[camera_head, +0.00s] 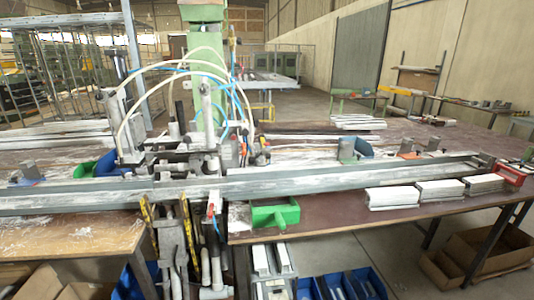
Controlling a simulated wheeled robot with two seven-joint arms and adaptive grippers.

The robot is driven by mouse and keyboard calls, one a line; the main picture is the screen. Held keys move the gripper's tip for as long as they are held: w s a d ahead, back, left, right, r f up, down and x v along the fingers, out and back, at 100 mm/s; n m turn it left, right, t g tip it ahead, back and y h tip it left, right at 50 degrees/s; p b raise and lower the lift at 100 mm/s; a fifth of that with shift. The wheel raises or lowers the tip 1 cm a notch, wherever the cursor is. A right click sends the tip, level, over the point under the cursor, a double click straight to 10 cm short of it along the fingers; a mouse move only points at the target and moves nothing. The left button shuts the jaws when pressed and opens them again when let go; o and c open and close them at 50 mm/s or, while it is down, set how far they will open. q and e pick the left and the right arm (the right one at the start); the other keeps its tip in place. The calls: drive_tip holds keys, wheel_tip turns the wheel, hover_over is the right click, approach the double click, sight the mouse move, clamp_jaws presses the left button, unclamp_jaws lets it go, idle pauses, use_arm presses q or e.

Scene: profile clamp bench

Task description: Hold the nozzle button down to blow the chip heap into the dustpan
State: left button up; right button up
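A green dustpan (289,214) lies at the front edge of the right bench, just right of the gap between the benches. Pale chips (238,214) are scattered on the brown bench top to its left, close to its side. A small white piece with a red tip (213,204) hangs in front of the rail; I cannot tell if it is the nozzle, and no button can be made out. Blue and white hoses loop over the clamp machine (185,150). Neither of my grippers is in view.
A long grey rail (340,180) runs across both benches. Stacked white profiles (440,190) lie at the right, near a red block (511,175). Hand tools hang below the gap. Blue bins (345,285) and cardboard boxes (480,262) stand underneath. White dust covers much of the benches.

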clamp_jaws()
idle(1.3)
